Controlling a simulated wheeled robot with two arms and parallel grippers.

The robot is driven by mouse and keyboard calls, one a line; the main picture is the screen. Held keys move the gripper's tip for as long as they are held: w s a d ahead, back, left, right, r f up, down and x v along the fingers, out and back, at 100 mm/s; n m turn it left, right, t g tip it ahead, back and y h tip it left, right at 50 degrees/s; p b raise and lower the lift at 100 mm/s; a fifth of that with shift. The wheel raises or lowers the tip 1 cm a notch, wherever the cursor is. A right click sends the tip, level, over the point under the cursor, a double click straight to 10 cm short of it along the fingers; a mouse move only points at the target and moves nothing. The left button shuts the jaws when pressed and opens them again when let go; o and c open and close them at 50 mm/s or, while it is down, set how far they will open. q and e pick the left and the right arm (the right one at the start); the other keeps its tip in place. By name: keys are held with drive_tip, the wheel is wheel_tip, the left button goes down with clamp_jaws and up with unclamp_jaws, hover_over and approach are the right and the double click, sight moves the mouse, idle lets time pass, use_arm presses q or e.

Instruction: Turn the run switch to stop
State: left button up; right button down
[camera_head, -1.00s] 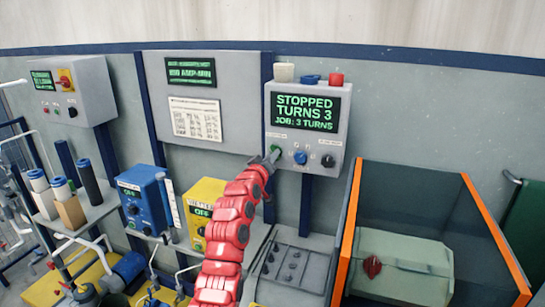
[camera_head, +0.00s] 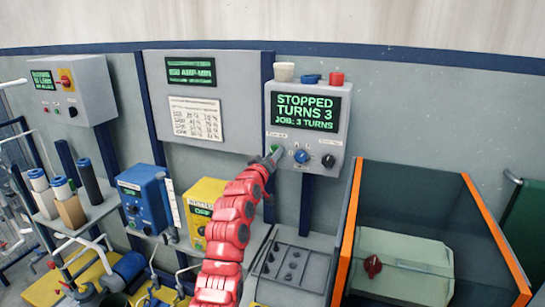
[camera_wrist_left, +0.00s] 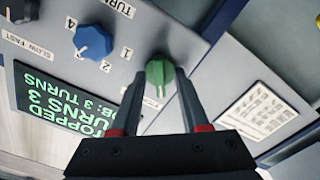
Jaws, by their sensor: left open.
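The run switch is a green knob (camera_wrist_left: 158,75) on the grey control box. In the head view the green knob (camera_head: 275,150) is at the box's lower left, partly hidden by my left gripper (camera_head: 271,158). My left gripper (camera_wrist_left: 157,100) is open in the wrist view, with one finger on each side of the green knob. I cannot tell whether the fingers touch it. The display (camera_head: 305,107) reads "STOPPED, TURNS 3, JOB: 3 TURNS". My right gripper is not in view.
A blue knob (camera_wrist_left: 93,41) with numbers sits beside the green one, and a black knob (camera_head: 328,160) is further right. An orange-edged bin (camera_head: 350,225) stands at the lower right. Blue (camera_head: 145,198) and yellow (camera_head: 203,190) boxes stand to the left.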

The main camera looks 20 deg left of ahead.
use_arm(q)
drive_tip(key=s+b, duration=0.4)
drive_tip(key=s, duration=1.3)
drive_tip(key=shift+s+a+b, duration=0.15)
drive_tip(key=shift+a+b, duration=0.15)
drive_tip(key=shift+b, duration=0.1)
